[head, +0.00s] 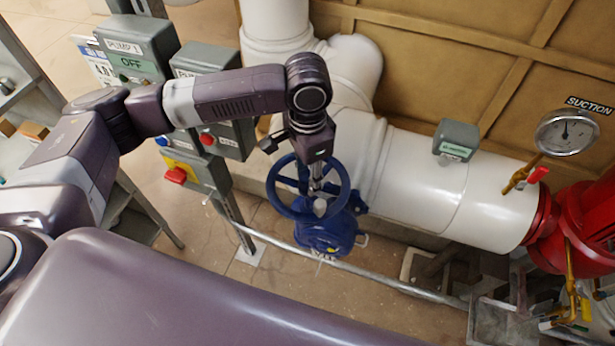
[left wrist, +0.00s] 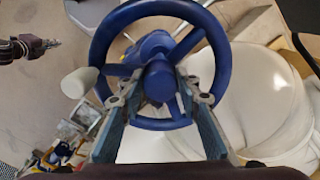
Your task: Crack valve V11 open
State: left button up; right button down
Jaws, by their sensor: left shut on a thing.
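A blue handwheel (head: 283,210) tops the blue valve body (head: 325,237) beside the white pipe. A tag on the body is partly readable and seems to say V11. My left gripper (head: 318,182) reaches down onto the wheel from above. In the left wrist view, the fingers of my left gripper (left wrist: 160,108) straddle the hub and lower spoke of the handwheel (left wrist: 222,62), and they are shut on the wheel. A pale knob (left wrist: 78,83) sticks out at the wheel's left. My right gripper (left wrist: 42,46) appears small at the upper left, its jaw state unclear.
A thick white pipe (head: 420,180) runs right to a red pump (head: 590,225) with a gauge (head: 566,132). A thin rail (head: 370,278) passes below the valve.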

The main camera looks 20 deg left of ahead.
pick_arm(q)
jog(key=n, duration=0.2)
jog(key=f+n, duration=0.1)
jog(key=shift+s+n, duration=0.3)
jog(key=shift+c, duration=0.2)
jog(key=n, duration=0.3)
jog(key=shift+a, duration=0.1)
jog(key=o, duration=1.1)
jog(key=shift+c, duration=0.2)
jog(key=shift+o, duration=1.1)
jog(key=shift+w+f, duration=0.1)
jog(key=shift+w, duration=0.2)
